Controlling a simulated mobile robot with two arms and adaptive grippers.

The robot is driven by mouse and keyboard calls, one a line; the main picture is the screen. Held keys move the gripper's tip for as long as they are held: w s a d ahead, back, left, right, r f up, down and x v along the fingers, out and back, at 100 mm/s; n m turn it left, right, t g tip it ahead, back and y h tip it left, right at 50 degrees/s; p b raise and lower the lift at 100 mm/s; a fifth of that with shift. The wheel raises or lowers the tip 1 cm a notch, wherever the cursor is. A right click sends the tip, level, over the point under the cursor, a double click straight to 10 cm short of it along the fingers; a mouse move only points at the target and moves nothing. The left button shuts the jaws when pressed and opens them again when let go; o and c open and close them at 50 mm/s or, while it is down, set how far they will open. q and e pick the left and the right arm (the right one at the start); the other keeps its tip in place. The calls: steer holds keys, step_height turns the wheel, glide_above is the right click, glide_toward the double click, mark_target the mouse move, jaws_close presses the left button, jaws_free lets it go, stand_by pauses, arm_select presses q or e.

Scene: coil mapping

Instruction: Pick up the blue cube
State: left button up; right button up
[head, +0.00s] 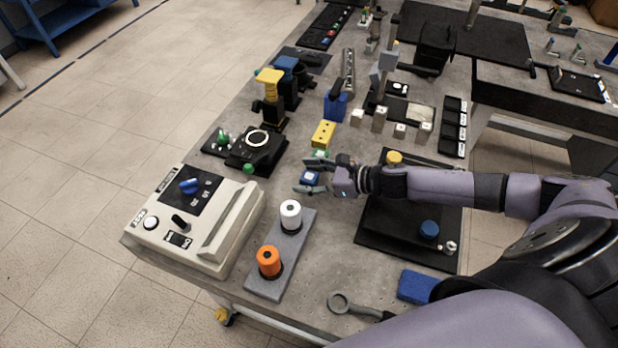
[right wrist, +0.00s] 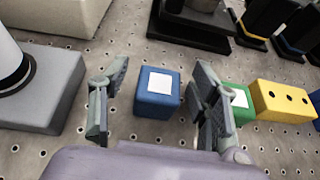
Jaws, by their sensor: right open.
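The blue cube (head: 310,176) sits on the grey perforated table and has a pale square on its top. My right gripper (head: 312,178) is open, with one finger on each side of the cube. In the right wrist view the blue cube (right wrist: 157,98) stands between the two spread fingers, with a gap on the left. The gap on the right is narrower, and I cannot tell whether that finger touches the cube. My left gripper is not in view.
A green cube (right wrist: 240,103) stands just beyond the right-hand finger, beside a yellow block with holes (right wrist: 285,101). A grey holder (head: 292,262) with white and orange spools and a beige control box (head: 232,228) stand nearby. A black board (head: 385,232) lies under my forearm.

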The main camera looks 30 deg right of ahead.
steer(key=c, duration=1.3)
steer(key=shift+o, duration=0.2)
